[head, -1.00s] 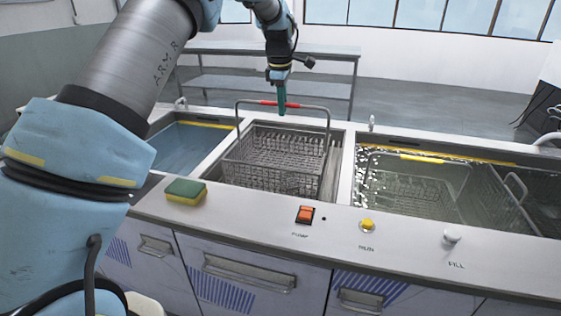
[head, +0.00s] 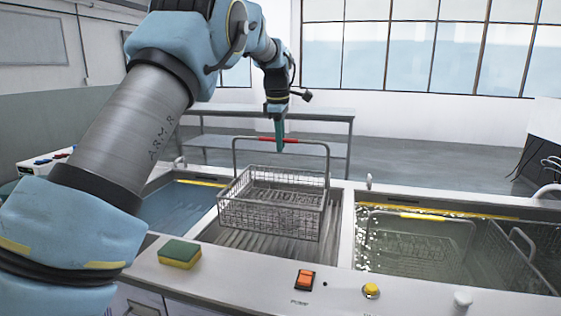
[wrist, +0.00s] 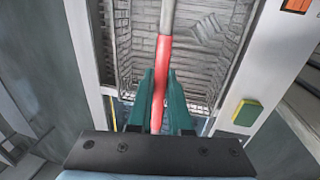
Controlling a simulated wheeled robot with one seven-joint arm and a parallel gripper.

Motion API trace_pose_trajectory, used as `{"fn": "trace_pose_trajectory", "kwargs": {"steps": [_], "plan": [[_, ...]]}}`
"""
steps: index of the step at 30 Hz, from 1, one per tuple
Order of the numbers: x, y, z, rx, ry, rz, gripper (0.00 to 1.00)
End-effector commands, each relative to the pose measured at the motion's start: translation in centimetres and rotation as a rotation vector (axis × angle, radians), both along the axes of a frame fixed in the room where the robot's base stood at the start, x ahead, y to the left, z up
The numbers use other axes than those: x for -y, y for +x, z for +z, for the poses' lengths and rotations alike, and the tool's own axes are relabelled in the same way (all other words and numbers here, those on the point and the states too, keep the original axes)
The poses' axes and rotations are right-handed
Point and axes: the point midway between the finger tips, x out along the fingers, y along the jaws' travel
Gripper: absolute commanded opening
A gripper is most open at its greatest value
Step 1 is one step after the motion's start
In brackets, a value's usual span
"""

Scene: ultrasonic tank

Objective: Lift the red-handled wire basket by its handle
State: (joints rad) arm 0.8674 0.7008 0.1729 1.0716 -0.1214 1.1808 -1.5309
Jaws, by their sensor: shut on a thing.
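The wire basket (head: 275,203) with the red handle grip (head: 270,140) hangs roughly level above the middle basin (head: 262,243). My gripper (head: 280,146) points down and is shut on the red grip, right of its middle in the head view. In the wrist view, the green fingers of my gripper (wrist: 160,98) sit on both sides of the red grip (wrist: 163,72). The basket's mesh (wrist: 205,50) shows below them. The basket appears empty.
A water-filled basin (head: 180,207) lies to the left. The right basin holds water and a basket with a yellow grip (head: 420,216). A green and yellow sponge (head: 180,253), an orange switch (head: 304,280) and a yellow button (head: 371,290) are on the front ledge.

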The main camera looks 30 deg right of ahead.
Motion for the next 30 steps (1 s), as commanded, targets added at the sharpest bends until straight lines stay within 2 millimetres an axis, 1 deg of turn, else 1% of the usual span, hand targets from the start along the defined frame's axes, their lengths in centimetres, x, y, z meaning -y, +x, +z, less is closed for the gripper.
{"fn": "trace_pose_trajectory", "kwargs": {"steps": [1, 3, 9, 30], "plan": [[0.1, 0.1, 0.8, 0.004, -0.003, 0.0, 0.0], [0.1, 0.1, 1.7, 0.004, -0.003, 0.0, 0.0], [0.0, 0.0, 3.8, 0.002, -0.002, 0.001, 0.0], [0.0, 0.0, 9.7, 0.001, -0.001, 0.0, 0.0]]}}
